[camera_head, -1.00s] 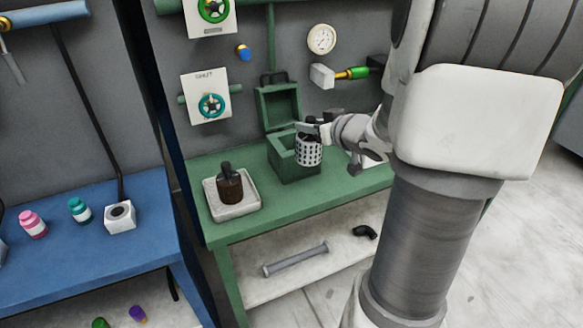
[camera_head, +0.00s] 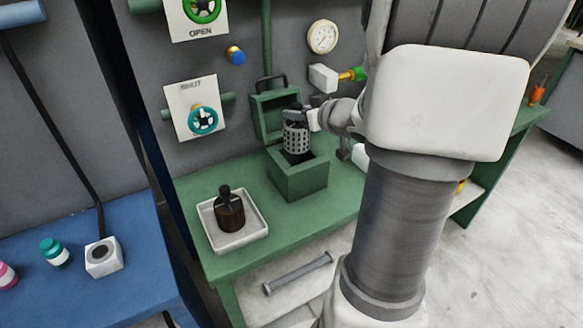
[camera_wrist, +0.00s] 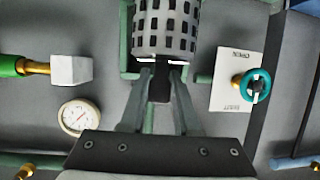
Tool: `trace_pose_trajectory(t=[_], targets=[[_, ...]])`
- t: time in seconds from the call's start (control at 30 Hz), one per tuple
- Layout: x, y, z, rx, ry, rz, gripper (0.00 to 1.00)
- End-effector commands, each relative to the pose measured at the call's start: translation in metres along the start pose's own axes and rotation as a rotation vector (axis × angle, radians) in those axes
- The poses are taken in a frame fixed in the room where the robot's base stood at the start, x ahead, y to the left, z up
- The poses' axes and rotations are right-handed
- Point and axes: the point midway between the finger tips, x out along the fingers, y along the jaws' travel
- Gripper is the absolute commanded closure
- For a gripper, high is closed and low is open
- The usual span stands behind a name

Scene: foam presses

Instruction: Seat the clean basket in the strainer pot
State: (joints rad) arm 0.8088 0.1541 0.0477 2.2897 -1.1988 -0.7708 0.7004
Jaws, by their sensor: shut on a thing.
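The clean basket (camera_head: 296,138) is a light grey perforated cylinder, held upright at the mouth of the strainer pot. It also shows in the wrist view (camera_wrist: 166,28). My gripper (camera_head: 294,114) is shut on the basket's dark top handle; in the wrist view its fingers (camera_wrist: 160,80) pinch that handle. The strainer pot (camera_head: 298,180) is a square green box on the green bench, with its lid (camera_head: 270,118) swung open behind. The basket's lower end is over or just inside the opening; I cannot tell how deep.
A brown, dirty basket (camera_head: 230,214) stands in a white tray (camera_head: 240,242) left of the pot. Valve wheels (camera_head: 203,121) and a gauge (camera_head: 322,37) are on the wall behind. A grey bar (camera_head: 298,274) lies on the lower shelf. Bench between tray and pot is clear.

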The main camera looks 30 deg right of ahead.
Motion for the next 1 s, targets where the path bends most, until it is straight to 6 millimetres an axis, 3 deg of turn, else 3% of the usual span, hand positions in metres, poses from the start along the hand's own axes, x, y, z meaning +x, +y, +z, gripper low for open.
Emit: trace_pose_trajectory(t=[0.23, 0.47, 0.7, 1.0], targets=[[0.018, 0.0, 0.045, 0.004, -0.002, -0.001, 1.0], [0.025, 0.0, 0.061, 0.001, 0.0, 0.0, 1.0], [0.038, 0.0, 0.091, 0.003, -0.001, 0.0, 1.0], [0.038, 0.0, 0.092, 0.0, 0.001, 0.0, 1.0]])
